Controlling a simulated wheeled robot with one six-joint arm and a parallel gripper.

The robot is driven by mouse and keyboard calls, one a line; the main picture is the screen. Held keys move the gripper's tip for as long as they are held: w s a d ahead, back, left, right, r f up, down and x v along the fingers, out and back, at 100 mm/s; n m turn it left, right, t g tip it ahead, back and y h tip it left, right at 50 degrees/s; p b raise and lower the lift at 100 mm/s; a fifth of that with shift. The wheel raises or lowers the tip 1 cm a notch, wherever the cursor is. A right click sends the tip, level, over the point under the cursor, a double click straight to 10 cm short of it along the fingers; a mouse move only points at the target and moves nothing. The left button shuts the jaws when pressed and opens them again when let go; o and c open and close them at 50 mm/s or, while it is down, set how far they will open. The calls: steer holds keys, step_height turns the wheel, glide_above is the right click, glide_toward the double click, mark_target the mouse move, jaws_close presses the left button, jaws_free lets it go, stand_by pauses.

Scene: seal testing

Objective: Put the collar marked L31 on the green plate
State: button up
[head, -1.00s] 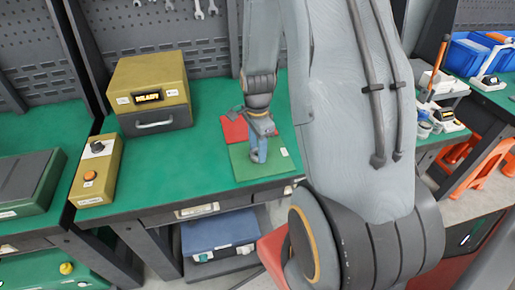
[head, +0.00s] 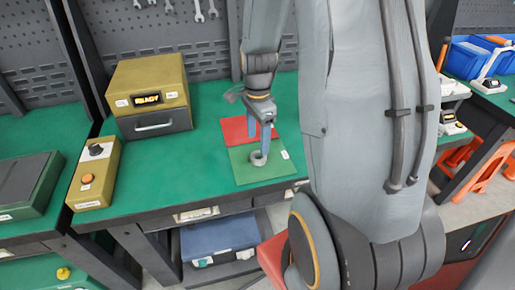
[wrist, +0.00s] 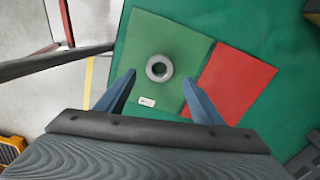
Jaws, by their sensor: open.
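A grey ring-shaped collar (head: 258,158) lies flat on the green plate (head: 247,174), apart from the plate's edges. In the wrist view the collar (wrist: 159,68) sits near the middle of the green plate (wrist: 146,34), with its hole facing up. No marking on it is legible. My gripper (head: 264,138) is open and empty above the collar. In the wrist view its two blue-grey fingers (wrist: 158,98) are spread wide, with the collar beyond their tips.
A red plate (head: 234,128) lies beside the green one, also seen in the wrist view (wrist: 236,82). A yellow instrument with a display (head: 148,84) and a yellow control box (head: 97,172) stand to the left. Bench (head: 205,150) between them is clear.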

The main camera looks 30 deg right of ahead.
step_height(320, 180, up, 6)
steer(key=f, duration=0.1)
steer(key=s+a+n, duration=0.4)
steer(key=a+n, duration=0.2)
steer(key=n, duration=0.3)
steer(key=s+a+r+n+t, duration=0.1)
steer(key=s+a+n, duration=0.3)
steer(key=a+n, duration=0.3)
steer(key=n+b, duration=0.1)
steer(key=n, duration=0.2)
steer(key=shift+s, duration=0.3)
